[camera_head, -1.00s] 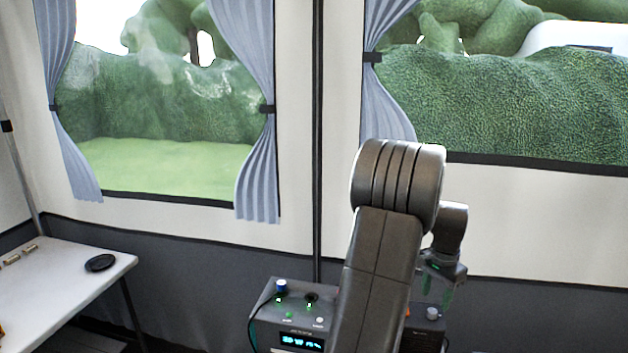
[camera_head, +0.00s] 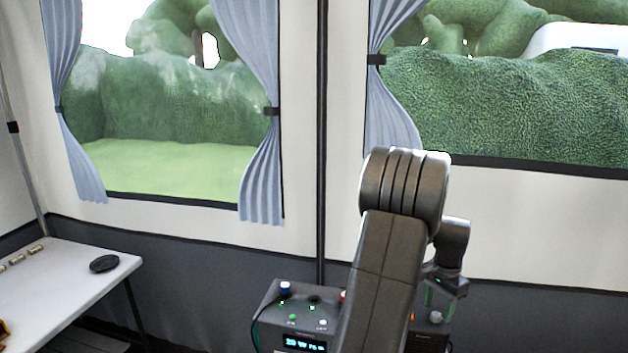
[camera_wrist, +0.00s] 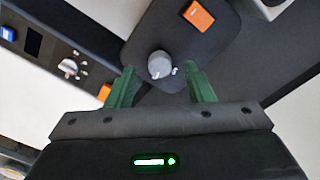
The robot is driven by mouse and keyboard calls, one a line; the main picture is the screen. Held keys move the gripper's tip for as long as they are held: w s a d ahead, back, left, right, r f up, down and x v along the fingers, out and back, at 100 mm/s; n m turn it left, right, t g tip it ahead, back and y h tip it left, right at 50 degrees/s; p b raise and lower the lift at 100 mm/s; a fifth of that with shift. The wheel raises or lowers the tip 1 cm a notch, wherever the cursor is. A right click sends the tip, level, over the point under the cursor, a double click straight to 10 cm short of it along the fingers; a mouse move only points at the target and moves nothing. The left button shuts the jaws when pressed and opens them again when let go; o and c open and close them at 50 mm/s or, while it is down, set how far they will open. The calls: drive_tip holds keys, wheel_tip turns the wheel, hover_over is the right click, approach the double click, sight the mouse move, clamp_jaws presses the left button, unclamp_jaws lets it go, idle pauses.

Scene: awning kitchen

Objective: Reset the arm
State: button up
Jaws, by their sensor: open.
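My gripper (camera_wrist: 161,88) shows in the wrist view with two green fingers spread apart and nothing between them. Beyond the fingertips is a grey round knob (camera_wrist: 159,64) on a dark panel; whether the fingers touch it I cannot tell, but a gap shows on both sides. In the head view my arm rises in front of me, bends at the top and comes down on the far side. My gripper (camera_head: 440,300) is partly hidden behind the arm there, low at the right of the dark device.
A dark device (camera_head: 290,318) with knobs and a lit display stands below the arm. An orange switch (camera_wrist: 197,17) sits on the panel near the knob. A white table (camera_head: 75,285) with a black round object (camera_head: 104,263) is at the left. Curtained windows are behind.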

wheel_tip(320, 180, up, 12)
wheel_tip(320, 180, down, 13)
drive_tip(key=shift+f, duration=0.4)
drive_tip(key=n, duration=0.6)
drive_tip(key=shift+n+b, duration=0.3)
drive_tip(key=n+b, duration=0.1)
drive_tip(key=n, duration=0.6)
drive_tip(key=shift+r, duration=3.25)
